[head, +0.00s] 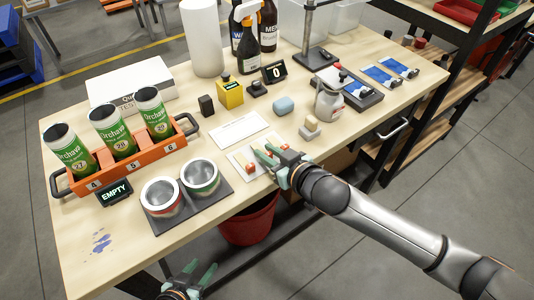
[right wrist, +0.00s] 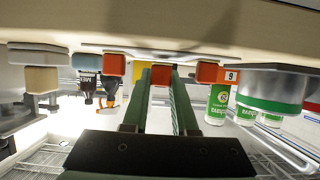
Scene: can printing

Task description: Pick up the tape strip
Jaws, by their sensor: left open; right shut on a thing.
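A white card (head: 240,160) lies near the table's front edge with small orange-red pieces on it, one at its left (head: 250,168). My right gripper (head: 266,155) reaches low over this card. In the right wrist view its green fingers (right wrist: 160,76) are shut on the middle orange-red piece (right wrist: 160,73), which appears to be the tape strip. Similar pieces sit on either side, one to the left (right wrist: 114,65) and one to the right (right wrist: 207,72). The strip's full shape is hidden by the fingers. My left gripper (head: 189,281) is open and empty, below the front edge.
Two open cans (head: 201,175) stand on a dark mat left of the card. An orange rack (head: 133,164) holds green-labelled cans. A blank white sheet (head: 238,129) lies behind the card.

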